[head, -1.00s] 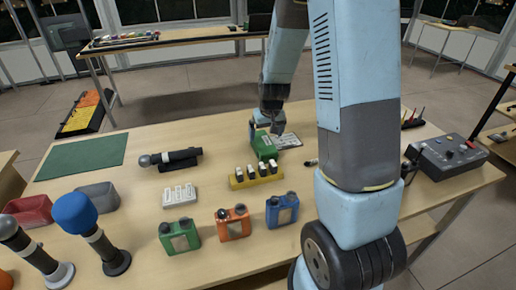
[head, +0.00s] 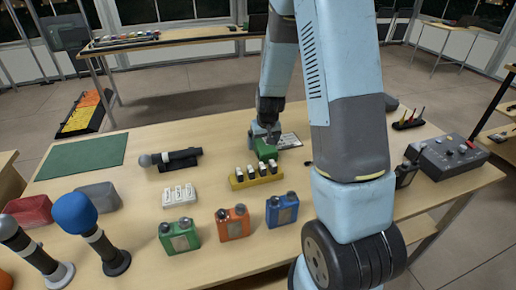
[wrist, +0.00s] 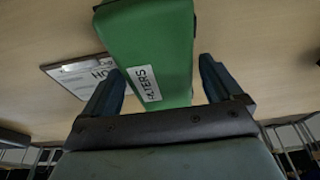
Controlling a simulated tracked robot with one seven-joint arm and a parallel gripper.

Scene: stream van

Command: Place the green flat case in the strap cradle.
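The green flat case (head: 265,152) is on the far middle of the table, partly hidden by my gripper. In the wrist view the case (wrist: 155,50) fills the space between my fingers, its white label facing me. My gripper (wrist: 160,85) is at the case with one finger on each side. The fingers are spread, with a narrow gap seen at the right finger; contact at the left finger is unclear. My gripper also shows in the head view (head: 268,136). I cannot make out the strap cradle for certain.
A printed card (head: 290,141) lies beside the case. A yellow rack (head: 256,181) with several white-topped pieces stands just in front. A dark microphone (head: 172,158) lies to the left. Green, orange and blue (head: 282,210) boxes stand nearer. A control box (head: 445,158) is at right.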

